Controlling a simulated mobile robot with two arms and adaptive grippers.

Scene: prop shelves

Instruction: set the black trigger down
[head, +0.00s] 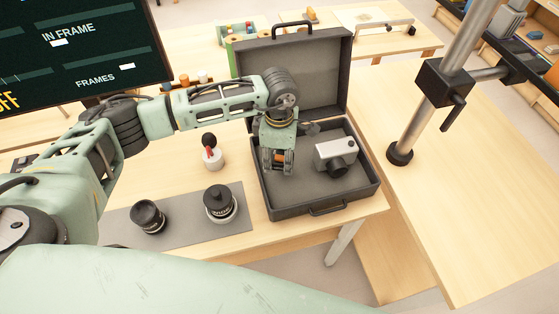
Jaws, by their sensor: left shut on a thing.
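My left gripper (281,166) reaches down into the left part of the open grey case (348,207). It is shut on a small dark thing, taken to be the black trigger, which the fingers almost fully hide. I cannot tell whether it touches the case floor. A silver and black camera (337,156) sits in the case, to the right of the gripper. My right gripper is not in view.
Two black lenses (148,217) (220,203) stand on a grey mat (183,232). A white and red bottle with a black top (211,152) stands left of the case. The case lid (312,73) stands open behind. A metal stand (415,119) rises at right.

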